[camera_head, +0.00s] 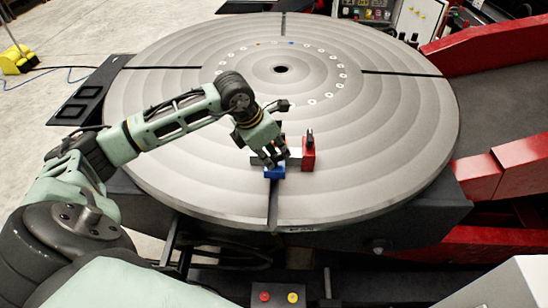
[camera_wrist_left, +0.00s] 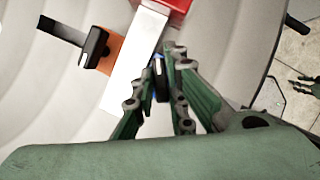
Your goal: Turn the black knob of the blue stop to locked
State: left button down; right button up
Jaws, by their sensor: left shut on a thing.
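The blue stop (camera_head: 274,173) sits on the round grey turntable, by the dark slot toward the near edge. My left gripper (camera_head: 271,160) reaches down over it from above and hides its top. In the left wrist view only a sliver of the blue stop (camera_wrist_left: 158,60) shows between the green fingers. The black knob (camera_wrist_left: 162,82) is a dark piece between those fingers, and my left gripper (camera_wrist_left: 158,78) is shut on it. The knob's angle is mostly hidden by the fingers. My right gripper is in neither view.
A pale metal block (camera_wrist_left: 132,62) lies beside the blue stop. A red stop (camera_head: 308,157) with an upright black knob stands right of it. An orange stop (camera_wrist_left: 106,52) with a black handle touches the block's other side. The turntable (camera_head: 390,120) is otherwise largely clear.

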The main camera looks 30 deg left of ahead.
pick_arm(q)
jog(key=m+h+b, duration=0.1)
jog(key=m+b, duration=0.2)
jog(key=shift+w+a, duration=0.1)
jog(key=shift+w, duration=0.05)
jog(key=shift+r+m+g+h+b, duration=0.1)
jog(key=shift+m+g+h+b, duration=0.55)
jog(key=shift+m, duration=0.85)
jog(key=shift+b, duration=0.3)
jog(key=c, duration=1.8)
grip_release()
jog(key=shift+o, duration=0.2)
jog(key=v, duration=1.2)
